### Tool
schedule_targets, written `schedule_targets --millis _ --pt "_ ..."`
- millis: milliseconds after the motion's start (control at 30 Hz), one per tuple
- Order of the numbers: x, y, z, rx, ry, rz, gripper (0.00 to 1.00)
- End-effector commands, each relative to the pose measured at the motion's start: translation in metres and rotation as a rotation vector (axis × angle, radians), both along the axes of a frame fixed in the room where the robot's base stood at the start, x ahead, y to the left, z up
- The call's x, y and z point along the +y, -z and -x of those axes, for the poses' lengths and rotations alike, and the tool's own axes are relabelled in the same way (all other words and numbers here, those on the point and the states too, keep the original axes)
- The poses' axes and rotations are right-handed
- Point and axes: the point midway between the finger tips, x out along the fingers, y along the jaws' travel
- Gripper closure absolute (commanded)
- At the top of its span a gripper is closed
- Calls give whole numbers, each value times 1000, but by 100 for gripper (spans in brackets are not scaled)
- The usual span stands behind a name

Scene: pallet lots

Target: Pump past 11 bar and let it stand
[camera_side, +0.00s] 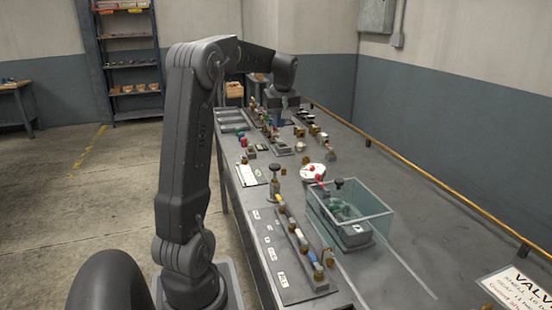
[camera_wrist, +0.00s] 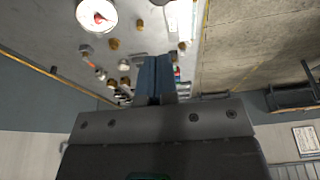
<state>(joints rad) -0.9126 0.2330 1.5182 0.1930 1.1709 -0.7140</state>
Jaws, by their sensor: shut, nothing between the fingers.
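My gripper (camera_wrist: 155,62) shows in the wrist view with its two fingers together and nothing between them. In the side view it is at the far end of the bench, where my wrist hides most of it. A white round dial with red on it (camera_side: 313,172) stands near the middle of the bench. A similar white dial (camera_wrist: 97,14) is at the top left of the wrist view. Its reading is too small to tell. A post with a dark knob (camera_side: 274,181) stands left of the dial. I cannot tell which part is the pump.
A clear-walled box (camera_side: 372,222) holds a grey block with green parts. A panel with a pipe row (camera_side: 285,265) lies at the near left. Several small fittings crowd the far bench. A brass rail (camera_side: 420,174) runs along the right edge; the bench beside it is mostly clear.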

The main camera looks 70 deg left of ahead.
Motion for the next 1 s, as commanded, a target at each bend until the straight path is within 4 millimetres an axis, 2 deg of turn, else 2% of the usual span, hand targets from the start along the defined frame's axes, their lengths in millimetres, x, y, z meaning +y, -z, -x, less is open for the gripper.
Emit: schedule_targets --millis 333,467,567,1000 --pt "1 1 0 0 -2 0 100" --pt "3 10 0 2 -2 2 100" --pt "8 25 1 3 -2 3 100" --pt "29 108 1 2 -2 3 100"
